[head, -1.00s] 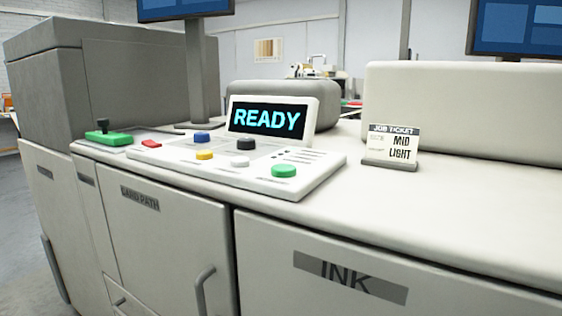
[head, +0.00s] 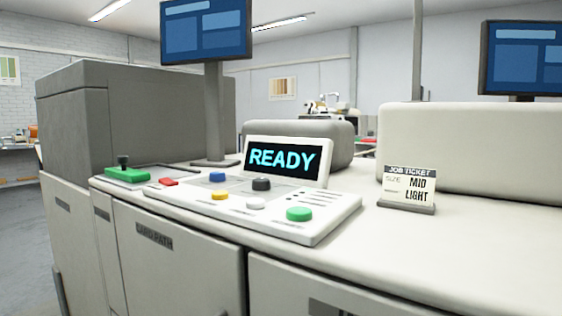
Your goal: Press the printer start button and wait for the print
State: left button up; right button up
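The printer's control panel (head: 275,222) is a white sloped console on the pale printer top, near the middle of the head view. A round green button (head: 299,214) sits at its right front corner. White (head: 255,203), yellow (head: 220,195), black (head: 261,184), blue (head: 217,177) and red (head: 168,182) buttons are spread to its left. The labels under the buttons are too small to read. The display (head: 284,159) behind them reads READY in cyan. Neither of my grippers is in view.
A job ticket (head: 408,187) reading MID and LIGHT stands right of the panel. A green block with a dark knob (head: 127,174) lies left of it. A monitor on a post (head: 206,32) rises behind. The printer top (head: 480,240) at right front is clear.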

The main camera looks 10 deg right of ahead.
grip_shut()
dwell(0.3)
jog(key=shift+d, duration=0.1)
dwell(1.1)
